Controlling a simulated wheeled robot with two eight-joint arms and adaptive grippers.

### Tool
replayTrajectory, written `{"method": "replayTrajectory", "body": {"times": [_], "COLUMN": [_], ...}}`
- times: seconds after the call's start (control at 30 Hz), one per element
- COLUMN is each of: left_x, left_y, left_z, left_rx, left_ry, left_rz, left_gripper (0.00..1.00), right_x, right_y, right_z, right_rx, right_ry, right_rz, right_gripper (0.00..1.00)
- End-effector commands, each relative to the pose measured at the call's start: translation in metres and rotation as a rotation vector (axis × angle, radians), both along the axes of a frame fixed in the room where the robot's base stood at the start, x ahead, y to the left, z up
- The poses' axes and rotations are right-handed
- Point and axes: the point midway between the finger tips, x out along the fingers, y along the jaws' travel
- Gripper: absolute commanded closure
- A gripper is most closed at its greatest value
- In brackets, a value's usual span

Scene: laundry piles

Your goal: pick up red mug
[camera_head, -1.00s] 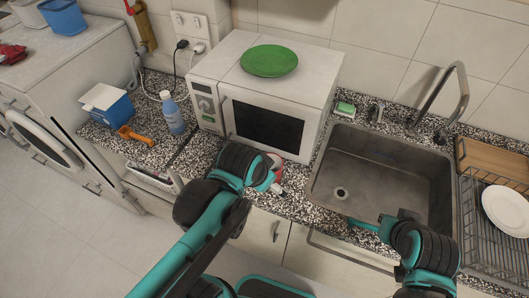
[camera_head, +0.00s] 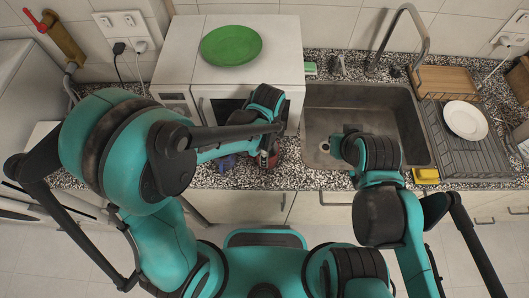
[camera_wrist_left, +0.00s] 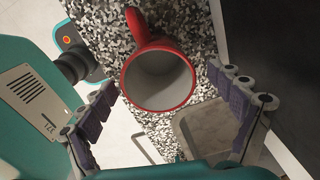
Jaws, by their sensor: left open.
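The red mug (camera_wrist_left: 160,78) stands on the speckled counter in the left wrist view, with its pale inside facing the camera and its handle toward the top. My left gripper (camera_wrist_left: 163,80) is open, with one finger on each side of the mug and visible gaps to it. In the head view the left arm reaches down in front of the microwave and largely hides the mug. My right gripper (camera_head: 338,150) is over the sink; its fingers are not clear.
The white microwave (camera_head: 290,85) with a green plate (camera_head: 231,46) on it stands behind the left gripper. The metal sink (camera_head: 400,120) is to the right. A dish rack (camera_head: 470,155) with a white plate (camera_head: 465,120) and a yellow sponge (camera_head: 426,176) are farther right.

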Motion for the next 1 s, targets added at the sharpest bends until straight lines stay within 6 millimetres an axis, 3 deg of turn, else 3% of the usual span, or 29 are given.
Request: {"method": "replayTrajectory", "body": {"times": [0.27, 0.57, 0.8, 0.9, 1.0], "left_x": [-0.001, -0.001, -0.001, -0.001, -0.001], "left_y": [0.003, 0.003, 0.003, 0.003, 0.003], "left_z": [-0.042, -0.046, -0.046, -0.046, -0.046], "left_rx": [0.0, 0.001, 0.001, 0.0, -0.001], "left_ry": [-0.002, -0.002, -0.002, -0.002, -0.003], "left_rz": [0.002, 0.003, 0.003, 0.003, 0.003], "left_gripper": [0.08, 0.08, 0.69, 0.8, 0.8], "right_x": [0.0, 0.0, 0.0, 0.0, 0.0], "right_y": [0.0, 0.0, 0.0, 0.0, 0.0], "right_z": [-0.013, -0.013, -0.013, -0.013, -0.013], "right_rx": [0.0, 0.0, 0.0, 0.0, 0.0], "right_ry": [0.0, 0.0, 0.0, 0.0, 0.0], "right_rz": [0.0, 0.0, 0.0, 0.0, 0.0], "right_gripper": [1.0, 1.0, 1.0, 1.0, 1.0]}}
